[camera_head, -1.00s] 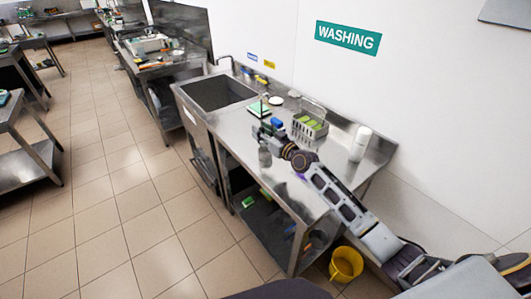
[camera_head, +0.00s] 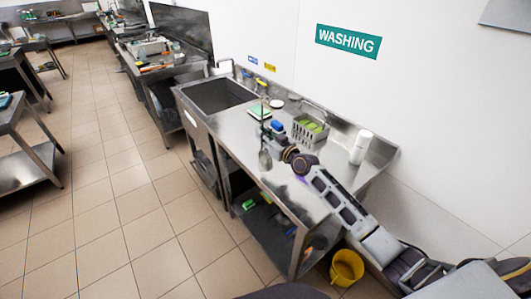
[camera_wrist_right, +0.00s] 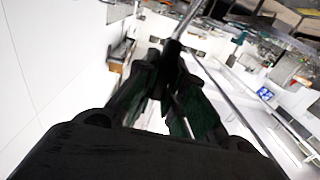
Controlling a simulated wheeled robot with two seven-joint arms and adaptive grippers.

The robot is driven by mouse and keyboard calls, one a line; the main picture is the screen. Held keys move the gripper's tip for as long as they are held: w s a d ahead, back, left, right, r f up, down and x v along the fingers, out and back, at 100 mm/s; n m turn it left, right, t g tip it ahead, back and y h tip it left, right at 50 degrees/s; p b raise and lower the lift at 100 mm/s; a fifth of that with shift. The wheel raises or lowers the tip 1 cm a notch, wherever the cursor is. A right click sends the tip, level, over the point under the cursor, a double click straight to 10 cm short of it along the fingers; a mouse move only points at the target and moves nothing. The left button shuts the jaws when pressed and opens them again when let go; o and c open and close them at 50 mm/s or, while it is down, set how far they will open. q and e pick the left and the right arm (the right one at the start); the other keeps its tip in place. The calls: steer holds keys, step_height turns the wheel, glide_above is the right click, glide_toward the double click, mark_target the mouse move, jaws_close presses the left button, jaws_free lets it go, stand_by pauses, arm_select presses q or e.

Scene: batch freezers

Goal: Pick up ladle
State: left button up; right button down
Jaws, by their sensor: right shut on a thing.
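In the right wrist view the dark fingers of this gripper (camera_wrist_right: 170,75) close around the grey handle (camera_wrist_right: 187,20), which runs out past the fingertips. The fingers hide part of the handle. I cannot tell whether the bowl touches the counter. My left gripper is not in view.
The steel counter (camera_head: 235,135) has a sink (camera_head: 217,95) at its left. A yellow bucket (camera_head: 346,267) stands on the floor.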

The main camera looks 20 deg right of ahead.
steer(key=shift+r, duration=0.15)
steer(key=shift+r, duration=0.8)
step_height(320, 180, up, 8)
steer(key=shift+r+p, duration=0.15)
steer(key=shift+p, duration=0.2)
